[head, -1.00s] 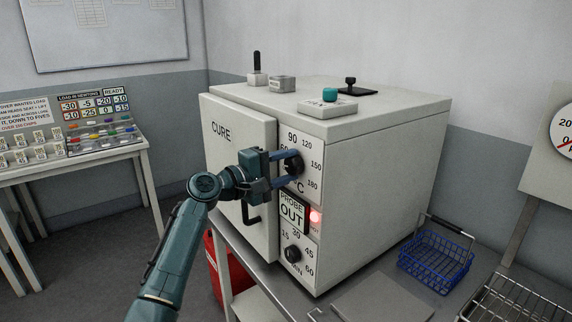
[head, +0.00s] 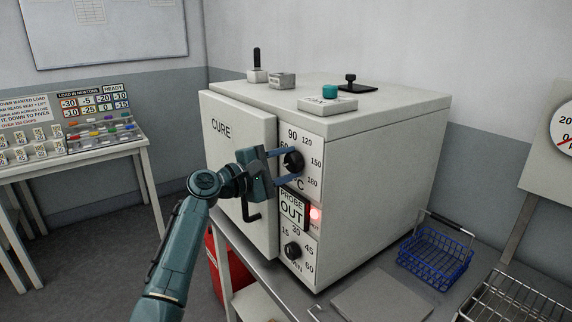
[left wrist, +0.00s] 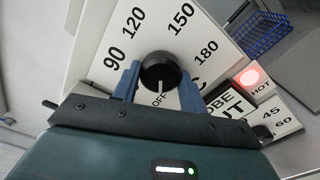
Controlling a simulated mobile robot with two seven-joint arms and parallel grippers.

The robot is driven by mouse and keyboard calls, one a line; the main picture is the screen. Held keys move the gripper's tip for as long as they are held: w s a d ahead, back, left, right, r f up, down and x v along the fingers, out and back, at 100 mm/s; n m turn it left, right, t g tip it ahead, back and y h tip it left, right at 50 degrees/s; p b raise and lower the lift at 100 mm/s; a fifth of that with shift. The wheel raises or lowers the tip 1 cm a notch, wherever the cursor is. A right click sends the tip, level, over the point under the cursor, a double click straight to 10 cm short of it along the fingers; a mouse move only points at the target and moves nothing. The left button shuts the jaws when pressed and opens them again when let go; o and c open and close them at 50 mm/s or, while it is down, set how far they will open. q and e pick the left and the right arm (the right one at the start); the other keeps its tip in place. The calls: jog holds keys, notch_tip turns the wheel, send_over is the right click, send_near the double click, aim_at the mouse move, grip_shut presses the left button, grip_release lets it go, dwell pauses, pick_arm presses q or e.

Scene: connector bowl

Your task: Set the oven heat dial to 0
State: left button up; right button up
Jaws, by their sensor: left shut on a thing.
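The oven heat dial (head: 293,162) is a round black knob on the white upper panel of the oven front, marked from 60 to 180 and °C. In the left wrist view the dial (left wrist: 160,71) has a white pointer line aimed at the OFF mark. No 0 mark is visible on this scale. My left gripper (head: 287,166) reaches in from the left, its blue fingers shut on opposite sides of the dial. In the left wrist view my left gripper (left wrist: 158,84) hides part of the scale. My right gripper is out of view.
The oven door (head: 238,155), marked CURE, is closed beside the panel. Below are a PROBE OUT sign (head: 291,208), a lit red HOT lamp (head: 315,214) and a minute dial (head: 293,251). A blue wire basket (head: 435,252) stands on the bench at right.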

pick_arm(q)
jog(key=o, duration=1)
jog(key=shift+c, duration=0.2)
jog(key=shift+a, duration=0.1)
jog(key=b+v, duration=0.2)
jog(key=v, duration=1.1)
jog(key=shift+b, duration=0.3)
jog(key=shift+s, duration=0.1)
